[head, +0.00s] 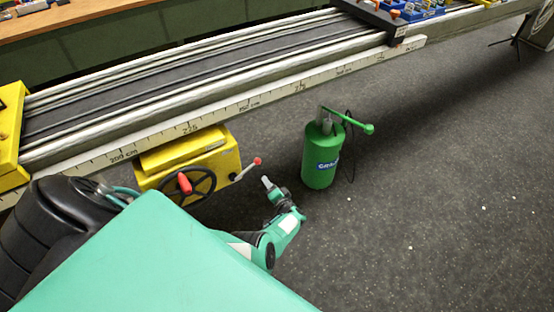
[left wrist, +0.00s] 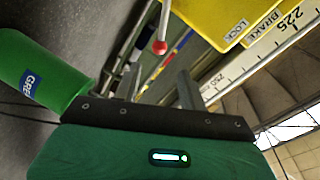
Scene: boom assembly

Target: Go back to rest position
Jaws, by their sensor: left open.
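My left gripper (head: 268,184) is at the end of my green arm, low in the middle of the head view. It is small there, in front of the yellow brake box (head: 205,160) and left of the green canister (head: 321,160). In the left wrist view its two grey fingers (left wrist: 155,85) stand apart with nothing between them. The red-tipped lever (head: 250,167) of the brake box shows beyond the fingers in the wrist view (left wrist: 159,45), apart from them. My right gripper is not in view.
A long rail with a white centimetre scale (head: 260,98) runs across the back. The brake box carries a black handwheel (head: 203,190) with a red handle. The green canister has a pump handle (head: 350,122) and stands on the dark floor (head: 440,200), which is open to the right.

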